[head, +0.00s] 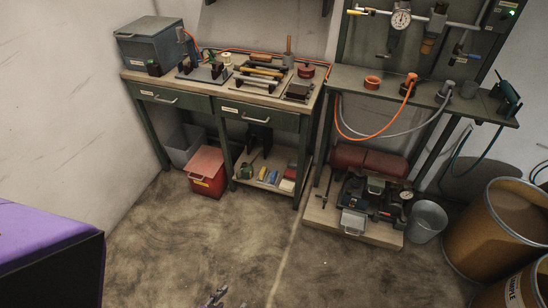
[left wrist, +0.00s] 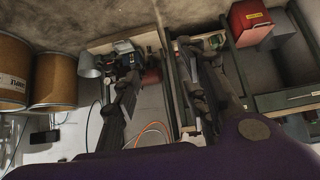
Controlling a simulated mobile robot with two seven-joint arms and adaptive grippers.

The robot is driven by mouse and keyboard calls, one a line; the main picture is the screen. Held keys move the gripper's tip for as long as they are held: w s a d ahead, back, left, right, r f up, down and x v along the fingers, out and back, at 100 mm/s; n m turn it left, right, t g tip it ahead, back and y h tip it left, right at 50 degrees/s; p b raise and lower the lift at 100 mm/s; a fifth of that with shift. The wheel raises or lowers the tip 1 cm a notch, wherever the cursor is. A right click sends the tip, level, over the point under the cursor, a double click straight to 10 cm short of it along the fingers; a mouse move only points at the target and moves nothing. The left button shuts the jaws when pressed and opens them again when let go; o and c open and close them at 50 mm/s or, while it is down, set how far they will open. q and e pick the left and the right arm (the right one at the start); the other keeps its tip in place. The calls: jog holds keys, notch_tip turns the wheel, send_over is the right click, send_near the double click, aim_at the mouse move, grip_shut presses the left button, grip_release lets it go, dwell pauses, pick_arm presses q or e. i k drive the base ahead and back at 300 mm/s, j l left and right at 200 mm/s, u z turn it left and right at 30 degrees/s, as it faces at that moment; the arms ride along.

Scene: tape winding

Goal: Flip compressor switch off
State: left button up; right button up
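A grey box with a lit green light (head: 505,14) is mounted high on the back panel at the upper right in the head view. A red tank unit (head: 368,159), which looks like the compressor, sits on the low shelf under the right-hand bench, with dark and grey machinery in front of it. I cannot tell which part is its switch. My left gripper (head: 215,298) shows only as a small tip at the bottom of the head view, well short of the benches. In the left wrist view its two dark fingers (left wrist: 160,65) are spread, with nothing seen between them.
A workbench (head: 225,98) with tools stands at back left, with a red bin (head: 207,172) below. A grey bucket (head: 427,221) and large brown drums (head: 505,228) stand at right. Orange and grey hoses hang from the right bench (head: 440,99). The middle floor is clear.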

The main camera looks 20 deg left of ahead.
aim_at(506, 16)
jog(key=i+j+z, duration=0.1)
jog(key=i+z, duration=0.25)
jog(key=i+j+z, duration=0.3)
jog(key=i, duration=0.3)
jog(key=i+j+z, duration=0.35)
jog(key=j+z, duration=0.2)
